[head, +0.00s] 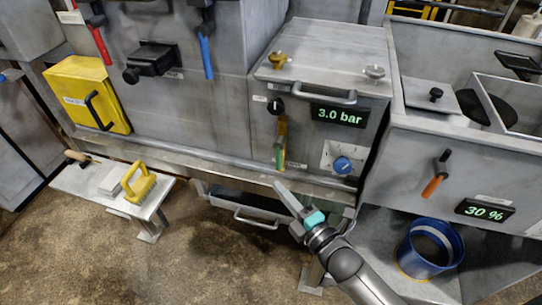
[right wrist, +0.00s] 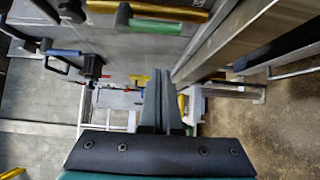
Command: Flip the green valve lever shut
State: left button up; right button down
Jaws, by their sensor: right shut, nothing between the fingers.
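The green valve lever (head: 280,153) hangs nearly straight down on the front of the grey box, left of the 3.0 bar display. Its upper part looks yellow-brown and its lower part green. In the right wrist view the green lever (right wrist: 170,28) lies across the top, beyond the fingertips. My right gripper (head: 279,187) is below the lever in the head view, with a gap between them. In the right wrist view its two fingers (right wrist: 160,74) are together with nothing between them. My left gripper is out of view.
The 3.0 bar display (head: 340,116), a box handle (head: 325,97) and a blue knob (head: 343,165) are near the lever. A drawer (head: 255,210) sits below. A blue bucket (head: 430,248) stands right of my arm. A bench (head: 112,190) with a yellow-handled brush stands left.

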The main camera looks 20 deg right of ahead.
aim_at(277, 167)
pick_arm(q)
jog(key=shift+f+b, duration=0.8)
pick_arm(e)
jog(key=w+d, duration=0.1)
jog(key=w, duration=0.6)
jog(key=shift+w, duration=0.4)
pick_arm(q)
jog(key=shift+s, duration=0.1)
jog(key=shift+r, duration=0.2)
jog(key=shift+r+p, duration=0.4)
jog(key=shift+p, duration=0.2)
pick_arm(e)
jog(key=shift+s+d+g, duration=0.1)
jog(key=shift+d+g, duration=0.05)
jog(key=shift+g, duration=0.15)
